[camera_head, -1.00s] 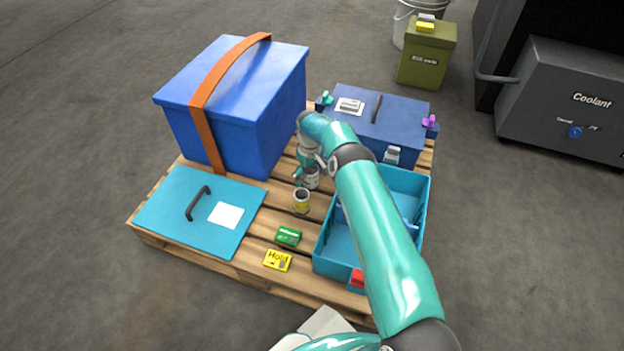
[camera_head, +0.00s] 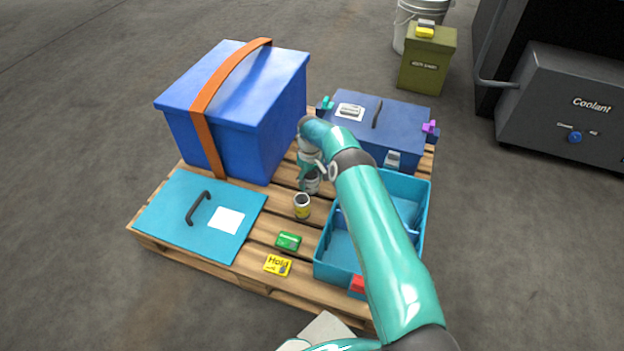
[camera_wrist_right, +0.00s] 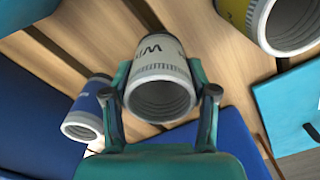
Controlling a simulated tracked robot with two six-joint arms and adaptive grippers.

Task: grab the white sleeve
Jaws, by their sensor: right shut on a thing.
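The white sleeve (camera_wrist_right: 160,75), a hollow ring with dark lettering, sits between the two fingers of my right gripper (camera_wrist_right: 160,95) in the right wrist view. The fingers are shut on its sides. In the head view the white sleeve (camera_head: 312,184) shows small at the end of my right gripper (camera_head: 308,178), over the wooden pallet, partly hidden by the gripper. I cannot tell whether it touches the slats.
A yellow-banded sleeve (camera_head: 302,206) stands close by, and a blue-banded sleeve (camera_wrist_right: 88,110) lies beside the gripper. The strapped blue box (camera_head: 230,110), teal bin (camera_head: 322,262), teal lid (camera_head: 172,215) and navy case (camera_head: 400,122) crowd the pallet (camera_head: 215,262).

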